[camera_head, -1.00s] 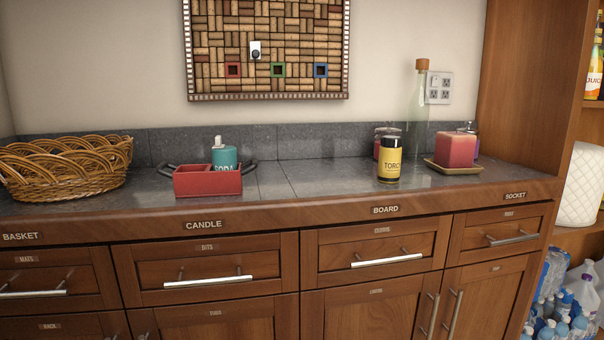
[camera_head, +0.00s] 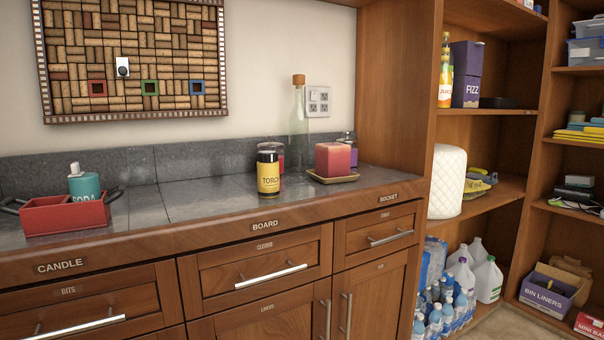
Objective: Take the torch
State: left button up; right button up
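The torch (camera_head: 268,174) is a small upright cylinder with a yellow label reading "TORC" and a dark top. It stands on the grey counter (camera_head: 215,198) near its front edge, above the "BOARD" label. A glass jar (camera_head: 275,152) is partly hidden right behind it. Neither of my grippers shows in this view.
A red candle (camera_head: 333,157) on a tray and a tall corked bottle (camera_head: 299,125) stand right of and behind the torch. A red caddy (camera_head: 64,215) with a teal soda bottle (camera_head: 84,184) is at left. Shelves (camera_head: 500,120) rise at right. Counter left of the torch is clear.

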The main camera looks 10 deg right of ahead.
aim_at(268, 175)
jog(key=i+l, duration=0.25)
jog(key=l, duration=0.15)
jog(key=i+l, duration=0.2)
jog(key=l, duration=0.25)
jog(key=i+l+u, duration=0.15)
jog(key=l+u, duration=0.25)
jog(key=i+l+u, duration=0.15)
jog(key=l+u, duration=0.3)
jog(key=j, duration=0.1)
